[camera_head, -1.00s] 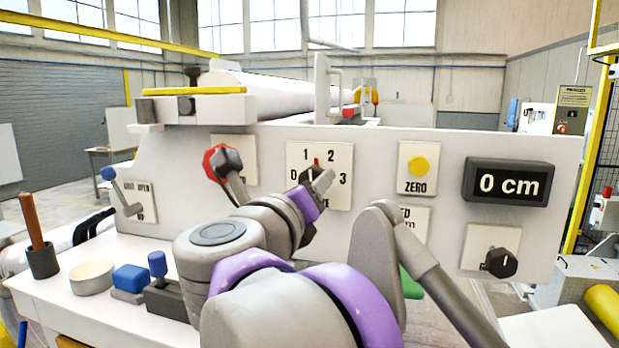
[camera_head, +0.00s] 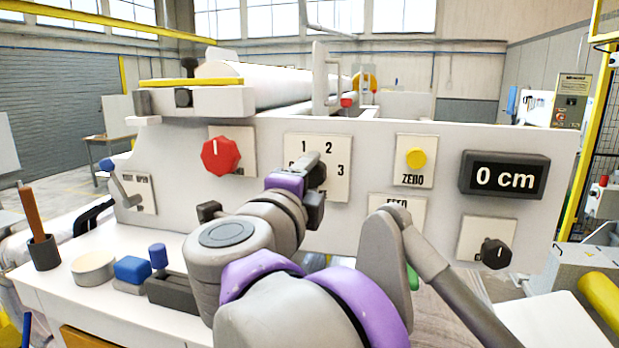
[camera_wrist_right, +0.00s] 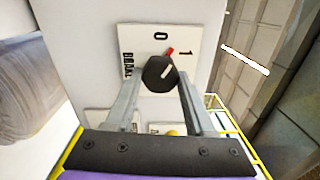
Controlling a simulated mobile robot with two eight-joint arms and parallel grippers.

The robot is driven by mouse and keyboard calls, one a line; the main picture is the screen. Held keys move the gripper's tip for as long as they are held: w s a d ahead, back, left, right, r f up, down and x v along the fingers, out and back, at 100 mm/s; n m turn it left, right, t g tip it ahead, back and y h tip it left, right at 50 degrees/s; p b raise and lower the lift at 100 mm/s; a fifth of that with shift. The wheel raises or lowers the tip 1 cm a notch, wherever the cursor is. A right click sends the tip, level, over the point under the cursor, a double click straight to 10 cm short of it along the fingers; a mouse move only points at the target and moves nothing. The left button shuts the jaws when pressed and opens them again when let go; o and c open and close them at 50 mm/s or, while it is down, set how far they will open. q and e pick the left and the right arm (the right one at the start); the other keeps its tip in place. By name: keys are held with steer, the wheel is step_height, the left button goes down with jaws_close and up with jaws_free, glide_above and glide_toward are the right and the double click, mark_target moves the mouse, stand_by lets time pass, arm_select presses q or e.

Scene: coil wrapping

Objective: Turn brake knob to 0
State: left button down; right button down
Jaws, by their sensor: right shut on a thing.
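The brake knob (camera_wrist_right: 157,75) is black with a red pointer and sits on a white plate (camera_wrist_right: 205,45), seen in the right wrist view. Its red pointer lies between the marks 0 and 1. My right gripper (camera_wrist_right: 159,84) is shut on the knob, with one finger on each side. My left gripper is not in view.
The panel (camera_head: 375,150) also carries a red knob (camera_head: 221,156), a yellow ZERO button (camera_head: 416,158), a display (camera_head: 505,177) reading 0 cm and a black knob (camera_head: 495,253). A blue-tipped lever (camera_head: 122,186) stands at the left. Small items, including a blue block (camera_head: 132,270), occupy the white table.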

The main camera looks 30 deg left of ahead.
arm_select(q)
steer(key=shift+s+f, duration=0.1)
arm_select(e)
steer(key=n, duration=0.6)
steer(key=shift+r, duration=0.1)
steer(key=shift+n, duration=0.3)
steer(key=shift+c, duration=1.3)
jaws_free()
steer(key=shift+s, duration=0.1)
arm_select(q)
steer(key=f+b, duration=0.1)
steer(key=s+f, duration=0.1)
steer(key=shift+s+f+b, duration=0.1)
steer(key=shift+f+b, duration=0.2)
steer(key=shift+b, duration=0.1)
arm_select(e)
steer(key=v, duration=1)
steer(key=shift+s+d, duration=0.15)
steer(key=shift+s, duration=0.15)
